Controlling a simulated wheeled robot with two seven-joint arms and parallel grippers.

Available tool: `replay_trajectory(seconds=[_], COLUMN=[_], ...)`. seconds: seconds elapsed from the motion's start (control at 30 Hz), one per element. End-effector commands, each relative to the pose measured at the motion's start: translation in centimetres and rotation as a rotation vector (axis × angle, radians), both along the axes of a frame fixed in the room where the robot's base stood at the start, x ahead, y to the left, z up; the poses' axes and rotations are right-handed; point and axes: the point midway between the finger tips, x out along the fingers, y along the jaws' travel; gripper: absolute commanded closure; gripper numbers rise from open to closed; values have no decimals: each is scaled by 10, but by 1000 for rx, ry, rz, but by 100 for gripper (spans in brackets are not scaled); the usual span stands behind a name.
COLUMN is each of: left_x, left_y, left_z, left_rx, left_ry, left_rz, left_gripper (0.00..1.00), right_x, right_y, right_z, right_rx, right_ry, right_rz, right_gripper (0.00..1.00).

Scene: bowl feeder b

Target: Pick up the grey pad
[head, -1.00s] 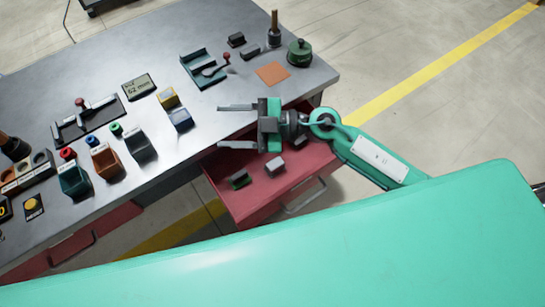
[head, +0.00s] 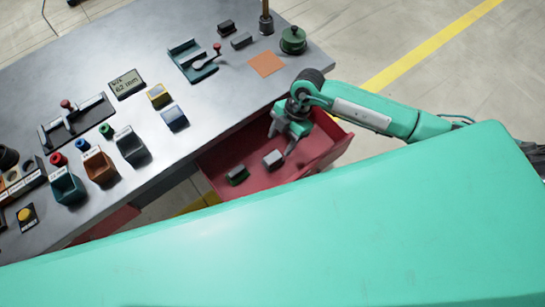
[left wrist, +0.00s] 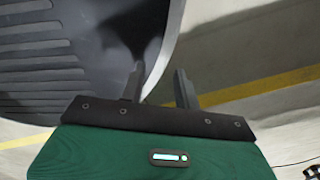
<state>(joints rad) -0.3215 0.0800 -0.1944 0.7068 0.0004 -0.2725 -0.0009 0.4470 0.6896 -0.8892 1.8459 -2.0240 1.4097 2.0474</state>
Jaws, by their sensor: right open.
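A light grey block, which looks like the grey pad (head: 273,158), lies in the open red drawer (head: 325,150). A dark block with green sides (head: 237,175) lies to its left in the drawer. My right gripper (head: 281,142) is over the drawer, pointing down, with its fingers apart and nothing between them. One finger is close to the right of the grey pad; whether it touches cannot be told. My left gripper (left wrist: 159,75) shows only in the left wrist view, with its fingers apart and empty, away from the drawer.
The grey metal table (head: 225,120) stands behind the drawer. It bears several coloured bins, a display (head: 127,84), a teal fixture (head: 190,60), an orange square (head: 265,64) and a green round weight-like thing (head: 293,40). The drawer's front wall (head: 335,152) stands up near my right gripper.

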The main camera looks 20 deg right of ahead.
Motion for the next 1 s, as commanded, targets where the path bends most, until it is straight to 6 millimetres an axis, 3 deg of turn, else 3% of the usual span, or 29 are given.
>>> replay_trajectory(seconds=[0.1,0.4,0.63,0.9,1.0], left_x=[-1,10,-14,-17,-15], left_y=[3,5,8,6,4], left_z=[0,7,5,5,5], left_rx=[3,5,8,6,3], left_ry=[2,-14,12,15,12], left_rz=[-2,-3,-6,-6,-5], left_gripper=[68,68,68,68,68], right_x=[-3,-9,-14,-14,-14], right_y=[7,19,31,32,32], right_z=[-16,-38,-67,-71,-70], right_rx=[2,3,2,2,2], right_ry=[1,3,-1,-3,-3], right_rz=[1,2,1,2,2], right_gripper=[44,44,44,44,61])
